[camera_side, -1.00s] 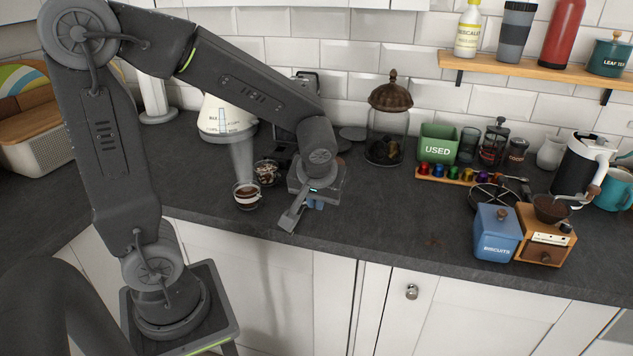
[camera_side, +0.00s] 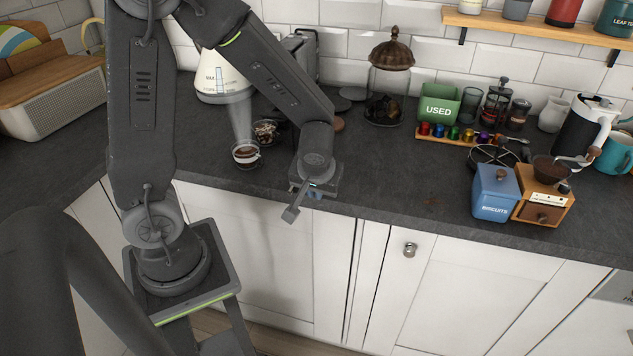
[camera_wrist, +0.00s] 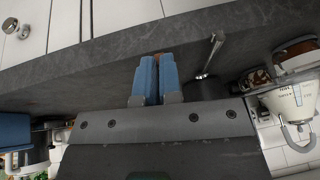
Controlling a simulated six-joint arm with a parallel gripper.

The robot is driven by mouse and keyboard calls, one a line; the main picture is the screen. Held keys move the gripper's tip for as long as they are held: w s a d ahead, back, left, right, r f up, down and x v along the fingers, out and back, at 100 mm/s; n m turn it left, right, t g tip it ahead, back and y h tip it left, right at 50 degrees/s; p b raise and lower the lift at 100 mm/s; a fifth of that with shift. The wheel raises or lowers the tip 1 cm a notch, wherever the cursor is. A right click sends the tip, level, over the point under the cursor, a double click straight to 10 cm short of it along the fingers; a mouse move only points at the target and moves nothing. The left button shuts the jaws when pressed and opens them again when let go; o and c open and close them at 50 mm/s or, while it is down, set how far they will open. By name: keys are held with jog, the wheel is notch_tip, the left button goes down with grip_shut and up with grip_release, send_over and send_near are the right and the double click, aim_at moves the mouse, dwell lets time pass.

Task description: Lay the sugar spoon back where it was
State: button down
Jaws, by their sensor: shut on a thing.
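My gripper (camera_side: 315,194) is near the front edge of the worktop, right of and in front of the coffee glass. Its two blue fingers, also in the wrist view (camera_wrist: 157,78), are close together. A small brownish bit, which I take for the sugar spoon (camera_wrist: 158,55), shows at their tips; the rest of it is hidden and its shape cannot be made out. The glass sugar bowl (camera_side: 266,132) with pale and dark contents stands behind the coffee glass (camera_side: 246,154). I cannot tell whether the spoon touches the worktop.
A kettle (camera_side: 219,80) stands behind the glasses. A lidded jar (camera_side: 389,85) stands at the back. A capsule rack (camera_side: 460,136), a blue biscuit tin (camera_side: 495,192) and a coffee grinder (camera_side: 541,204) stand to the right. The worktop (camera_side: 385,165) between my gripper and the tin is mostly clear.

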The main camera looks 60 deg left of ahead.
jog(key=c, duration=1.2)
grip_release()
jog(key=s+d+r+m+t+h, duration=0.1)
jog(key=s+d+r+m, duration=0.1)
jog(key=r, duration=0.3)
jog(key=s+d+r+m+t+h, duration=0.1)
jog(key=s+d+r+m+h, duration=0.1)
jog(key=s+d+r+m, duration=0.1)
jog(key=s+d+r+m+t+h, duration=0.1)
jog(key=s+r+m, duration=0.3)
jog(key=r, duration=0.5)
jog(key=shift+s+d+r, duration=0.25)
jog(key=shift+s+d, duration=0.5)
jog(key=shift+d, duration=0.1)
